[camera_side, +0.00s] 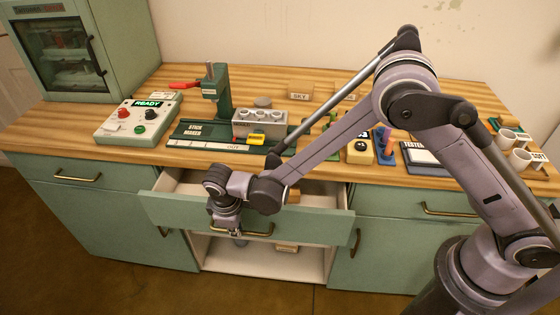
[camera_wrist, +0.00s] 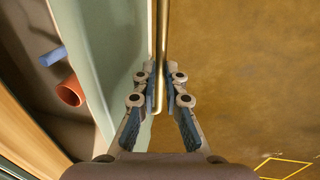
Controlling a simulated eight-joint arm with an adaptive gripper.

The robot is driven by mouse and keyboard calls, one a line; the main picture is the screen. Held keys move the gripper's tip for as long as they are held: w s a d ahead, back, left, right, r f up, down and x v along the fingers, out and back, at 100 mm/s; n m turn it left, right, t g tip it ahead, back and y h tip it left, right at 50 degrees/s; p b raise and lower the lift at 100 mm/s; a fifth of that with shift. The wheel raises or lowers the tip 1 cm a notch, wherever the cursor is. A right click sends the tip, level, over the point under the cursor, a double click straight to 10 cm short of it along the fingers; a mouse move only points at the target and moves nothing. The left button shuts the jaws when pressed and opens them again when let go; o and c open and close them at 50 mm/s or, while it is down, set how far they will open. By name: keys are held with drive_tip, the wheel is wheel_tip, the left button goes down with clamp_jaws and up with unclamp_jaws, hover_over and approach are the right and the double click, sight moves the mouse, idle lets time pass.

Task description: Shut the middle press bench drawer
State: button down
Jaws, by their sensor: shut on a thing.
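The middle press bench drawer (camera_side: 310,224) is pulled out from the green bench, with its open inside showing behind the front panel. Its brass handle (camera_side: 262,234) runs along the front panel. My gripper (camera_side: 238,231) hangs down at the drawer's front and is shut on the handle. In the wrist view, my gripper's two blue-padded fingers (camera_wrist: 159,76) lie on either side of the brass handle bar (camera_wrist: 160,30), beside the pale green drawer front (camera_wrist: 128,50). An orange tube (camera_wrist: 70,91) and a blue piece (camera_wrist: 53,56) lie inside the drawer.
Below the drawer is an open shelf (camera_side: 215,254). The wooden worktop (camera_side: 60,126) holds a control box reading READY (camera_side: 140,118), a green press (camera_side: 218,90) and a grey block with holes (camera_side: 260,122). Floor in front of the drawer is clear.

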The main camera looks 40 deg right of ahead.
drive_tip(key=w+d, duration=0.8)
drive_tip(key=shift+w+d+f, duration=0.1)
drive_tip(key=shift+w+d, duration=0.15)
drive_tip(key=shift+d, duration=0.05)
drive_tip(key=shift+w+d, duration=0.1)
drive_tip(key=c, duration=1.4)
unclamp_jaws()
drive_tip(key=r, duration=0.4)
drive_tip(key=s+a+r, duration=0.1)
drive_tip(key=r, duration=0.3)
drive_tip(key=a+r, duration=0.1)
drive_tip(key=r, duration=0.2)
drive_tip(key=shift+s+r, duration=0.4)
drive_tip(key=shift+d, duration=0.1)
